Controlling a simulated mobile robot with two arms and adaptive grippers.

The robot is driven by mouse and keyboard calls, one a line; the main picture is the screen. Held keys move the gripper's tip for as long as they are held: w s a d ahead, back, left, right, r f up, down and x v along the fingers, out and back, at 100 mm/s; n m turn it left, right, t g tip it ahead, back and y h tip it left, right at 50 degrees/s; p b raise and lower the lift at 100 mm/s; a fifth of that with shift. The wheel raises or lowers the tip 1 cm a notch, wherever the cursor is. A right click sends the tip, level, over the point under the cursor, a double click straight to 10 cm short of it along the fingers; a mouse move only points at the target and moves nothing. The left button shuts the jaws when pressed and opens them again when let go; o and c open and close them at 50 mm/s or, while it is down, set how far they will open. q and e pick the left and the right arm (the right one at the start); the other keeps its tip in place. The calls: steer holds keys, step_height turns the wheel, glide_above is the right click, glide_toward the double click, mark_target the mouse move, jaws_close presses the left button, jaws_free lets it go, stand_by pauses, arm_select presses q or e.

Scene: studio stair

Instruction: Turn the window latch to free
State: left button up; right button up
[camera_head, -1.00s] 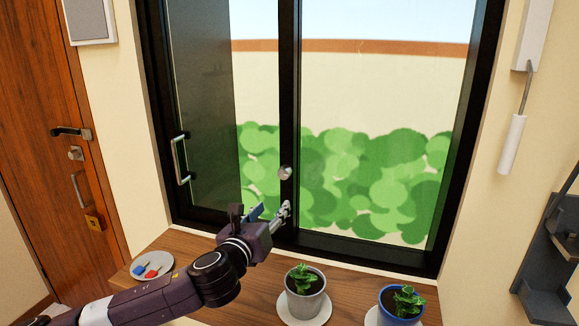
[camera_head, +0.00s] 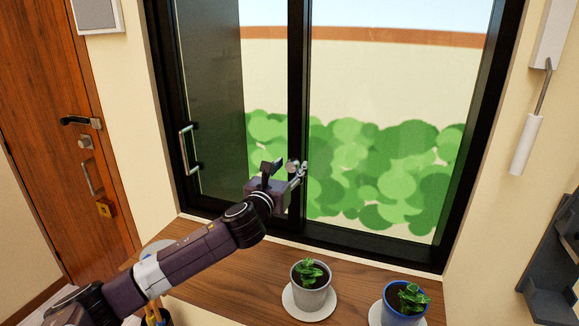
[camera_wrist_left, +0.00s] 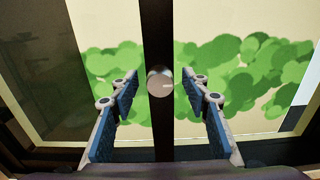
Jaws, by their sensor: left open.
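The window latch is a small round silver knob on the dark middle upright of the window. In the left wrist view the latch (camera_wrist_left: 160,82) sits centred, just beyond and between the two fingertips. In the head view the latch (camera_head: 292,166) is partly hidden by my left gripper (camera_head: 287,168). The left gripper is open, with its blue-padded fingers (camera_wrist_left: 160,88) on either side of the upright, and holds nothing. I cannot tell any contact with the latch. The window (camera_head: 298,60) has dark frames. My right gripper is not in view.
A wooden sill (camera_head: 240,275) runs below the window. It bears a grey pot (camera_head: 311,294) and a blue pot (camera_head: 399,310) with plants, and a plate (camera_head: 152,250) partly behind my arm. A wooden door (camera_head: 50,120) is at left; a white wall-mounted handle (camera_head: 526,145) hangs at right.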

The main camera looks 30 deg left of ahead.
arm_select(q)
steer(key=c, duration=1.2)
steer(key=shift+o, duration=0.2)
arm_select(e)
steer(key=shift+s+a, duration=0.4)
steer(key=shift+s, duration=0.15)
arm_select(q)
steer(key=shift+n, duration=0.3)
steer(key=n+p, duration=0.1)
steer(key=n, duration=0.2)
steer(key=shift+n, duration=0.4)
steer(key=n, duration=0.4)
steer(key=shift+a+f, duration=0.1)
steer(key=shift+a, duration=0.05)
steer(key=n+p, duration=0.1)
steer(key=n, duration=0.4)
steer(key=shift+n, duration=0.4)
steer(key=shift+f+n, duration=0.15)
steer(key=shift+n, duration=1.75)
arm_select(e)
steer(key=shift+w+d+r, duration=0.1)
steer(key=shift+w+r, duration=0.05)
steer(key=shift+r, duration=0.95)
